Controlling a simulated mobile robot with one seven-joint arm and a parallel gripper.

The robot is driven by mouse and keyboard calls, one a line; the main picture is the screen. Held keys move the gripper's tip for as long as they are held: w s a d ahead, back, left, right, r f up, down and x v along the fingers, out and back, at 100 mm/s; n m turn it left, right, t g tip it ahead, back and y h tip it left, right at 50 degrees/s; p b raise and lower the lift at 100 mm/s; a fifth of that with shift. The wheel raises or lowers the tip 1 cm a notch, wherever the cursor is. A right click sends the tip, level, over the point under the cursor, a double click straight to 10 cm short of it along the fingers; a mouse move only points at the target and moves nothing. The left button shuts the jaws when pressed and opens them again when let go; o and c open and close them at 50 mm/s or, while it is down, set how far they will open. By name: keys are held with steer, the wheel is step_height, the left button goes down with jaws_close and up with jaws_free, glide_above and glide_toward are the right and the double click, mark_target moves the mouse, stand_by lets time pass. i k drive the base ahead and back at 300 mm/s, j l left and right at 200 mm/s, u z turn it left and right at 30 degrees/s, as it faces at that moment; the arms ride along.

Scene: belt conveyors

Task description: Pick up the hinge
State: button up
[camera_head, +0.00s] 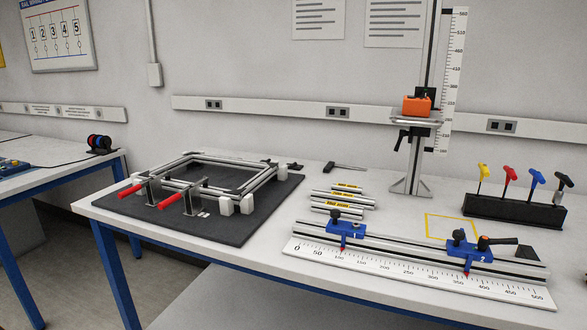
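I cannot make out a hinge for certain. A small dark part (295,166) lies just behind the right corner of the aluminium frame (240,187); it is too small to tell what it is. A flat dark piece (527,251) lies on the bench at the right, behind the end of the rail; its kind is unclear too. My gripper is not in view.
The white bench (290,219) carries a dark mat (262,220) under the frame, red-handled clamps (170,202), a ruled rail (410,272) with blue carriages, short profiles (335,203), a vertical stand (412,175) and a hex-key rack (512,210). A yellow outlined square (450,216) is empty.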

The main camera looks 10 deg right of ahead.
mark_target(295, 166)
steer(key=j+z, duration=0.1)
steer(key=z, duration=0.3)
steer(key=j+z, duration=0.15)
steer(key=z, duration=0.2)
steer(key=j+z, duration=0.3)
steer(key=j, duration=0.2)
steer(key=j+z, duration=0.25)
steer(key=j, duration=0.2)
steer(key=k+j+z, duration=0.1)
steer(key=j, duration=0.4)
steer(key=k+j+z, duration=0.1)
steer(key=j, duration=1.25)
steer(key=i, duration=1.3)
